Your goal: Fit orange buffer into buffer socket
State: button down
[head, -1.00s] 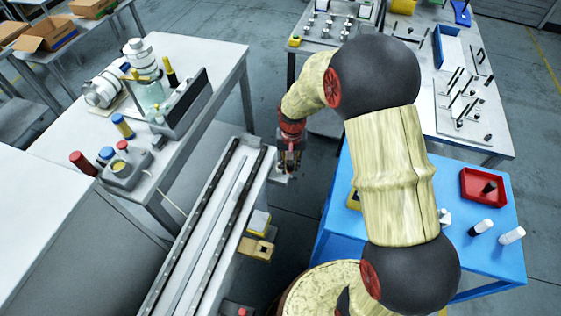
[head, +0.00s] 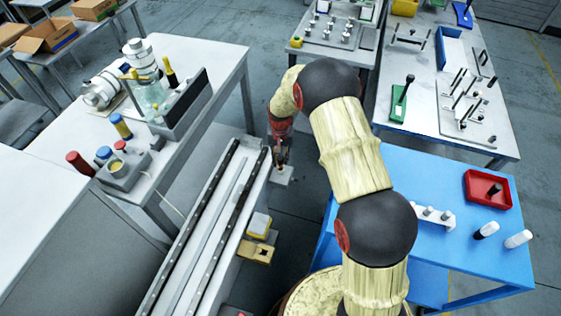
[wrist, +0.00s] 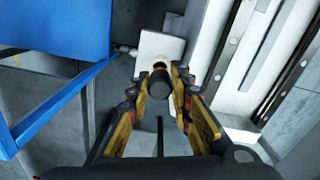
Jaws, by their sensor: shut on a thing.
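My gripper (wrist: 163,76) is shut on a dark cylinder with a small orange-red part at its far end, which I take as the orange buffer (wrist: 159,88). In the wrist view the buffer points at a pale block (wrist: 157,45), which seems to bear the buffer socket. The buffer and fingers hide most of the socket, so I cannot tell whether the buffer's end is in it or just short of it. In the head view my gripper (head: 280,158) is at the pale block (head: 283,176) beside the rail bench; the buffer is too small to make out there.
The rail bench (head: 205,230) runs close to the left of my gripper, with a yellow-and-white fixture (head: 258,238) on its side. A blue table (head: 450,175) with a red tray (head: 487,189) stands to the right. Grey floor lies between them.

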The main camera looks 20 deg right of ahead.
jog(key=shift+f, duration=0.65)
jog(key=shift+f, duration=0.1)
jog(key=shift+f, duration=0.25)
jog(key=c, duration=1.7)
grip_release()
jog(key=shift+o, duration=0.4)
